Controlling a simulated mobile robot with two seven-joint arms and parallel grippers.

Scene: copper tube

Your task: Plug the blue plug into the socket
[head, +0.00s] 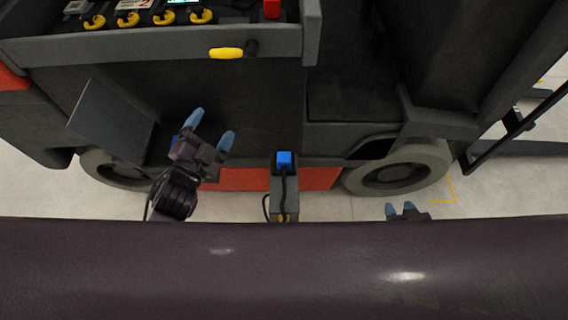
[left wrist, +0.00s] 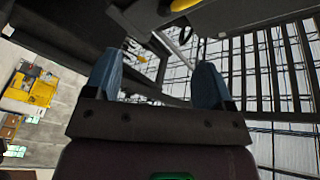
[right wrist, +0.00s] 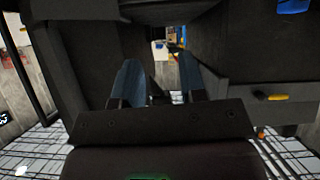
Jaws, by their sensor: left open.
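The blue plug (head: 284,159) sits upright at the top of a narrow grey stand (head: 284,206), with a black cable hanging down from it. My left gripper (head: 210,130) is open and empty, to the left of the plug and a little above it in the head view. My right gripper (head: 400,208) is low on the right, well apart from the plug, its fingers parted with nothing between them. A small blue patch (head: 176,138) shows behind my left gripper, mostly hidden; I cannot tell whether it is the socket. A blue thing (right wrist: 293,6) is cut off at the right wrist view's top edge.
A large dark vehicle with wheels (head: 398,168) fills the background. A grey shelf (head: 150,48) with yellow hooks and a red block (head: 271,9) spans the upper left. A tilted dark panel (head: 110,122) stands left of my left gripper.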

